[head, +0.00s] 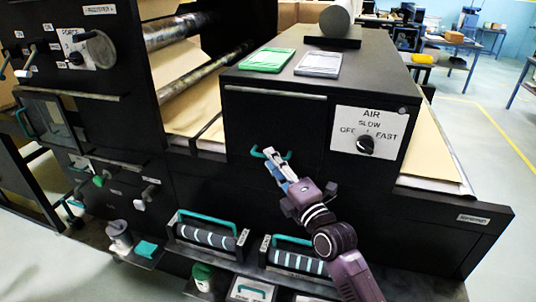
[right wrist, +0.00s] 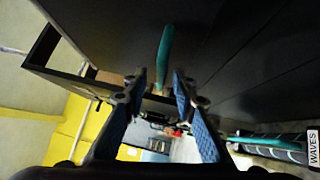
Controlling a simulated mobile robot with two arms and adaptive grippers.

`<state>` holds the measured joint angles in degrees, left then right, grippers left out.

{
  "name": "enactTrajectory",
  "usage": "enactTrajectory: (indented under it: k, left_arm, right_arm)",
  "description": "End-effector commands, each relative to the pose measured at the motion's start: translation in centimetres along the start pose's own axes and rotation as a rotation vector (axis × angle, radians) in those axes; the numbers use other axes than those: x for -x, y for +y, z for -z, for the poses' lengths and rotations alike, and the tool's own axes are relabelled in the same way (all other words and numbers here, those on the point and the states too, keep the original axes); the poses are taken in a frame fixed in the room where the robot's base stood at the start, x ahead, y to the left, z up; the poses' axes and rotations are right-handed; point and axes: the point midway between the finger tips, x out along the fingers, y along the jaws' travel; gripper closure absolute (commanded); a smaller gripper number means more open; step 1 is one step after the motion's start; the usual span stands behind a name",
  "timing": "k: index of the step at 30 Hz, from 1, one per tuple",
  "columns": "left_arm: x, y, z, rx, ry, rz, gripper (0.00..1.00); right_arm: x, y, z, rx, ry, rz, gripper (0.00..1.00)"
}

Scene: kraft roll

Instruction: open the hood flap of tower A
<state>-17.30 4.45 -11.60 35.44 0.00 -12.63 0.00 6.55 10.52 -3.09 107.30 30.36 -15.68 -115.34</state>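The hood flap (head: 274,125) is a dark panel on the front of the black housing, beside the AIR dial. It looks closed, hanging flat with the front. Its teal handle (head: 257,152) is low on the panel. My right gripper (head: 274,158) is at this handle, reaching up from the lower right and covering part of it. In the right wrist view the two blue-padded fingers (right wrist: 160,84) are apart, with the teal handle (right wrist: 165,50) in line with the gap between them. I cannot tell whether they touch it. My left gripper is not in view.
The AIR plate with a black knob (head: 366,145) is right of the flap. A green pad (head: 267,60) and a grey one (head: 318,63) lie on top of the housing. Teal-handled rollers (head: 205,235) sit below. Paper (head: 170,75) runs between rollers on the left.

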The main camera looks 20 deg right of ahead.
Motion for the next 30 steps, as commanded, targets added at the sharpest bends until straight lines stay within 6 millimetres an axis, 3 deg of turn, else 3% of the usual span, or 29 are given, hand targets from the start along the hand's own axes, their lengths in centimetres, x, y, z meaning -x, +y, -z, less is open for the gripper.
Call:
enactTrajectory:
  k: [6, 16, 23, 30]
  left_arm:
    - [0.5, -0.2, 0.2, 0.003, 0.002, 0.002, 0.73]
    - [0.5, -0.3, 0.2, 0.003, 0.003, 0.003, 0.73]
    - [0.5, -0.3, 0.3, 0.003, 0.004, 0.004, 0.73]
    - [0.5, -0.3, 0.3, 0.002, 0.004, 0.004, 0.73]
  right_arm:
    - [-2.1, 0.0, 0.0, -0.001, 0.000, 0.001, 0.75]
    - [-2.5, -0.1, 0.0, 0.000, 0.000, 0.001, 0.75]
    - [-2.5, -0.1, 0.0, -0.001, 0.000, 0.002, 0.99]
    - [-2.4, -0.1, 0.0, -0.001, 0.000, 0.002, 1.00]
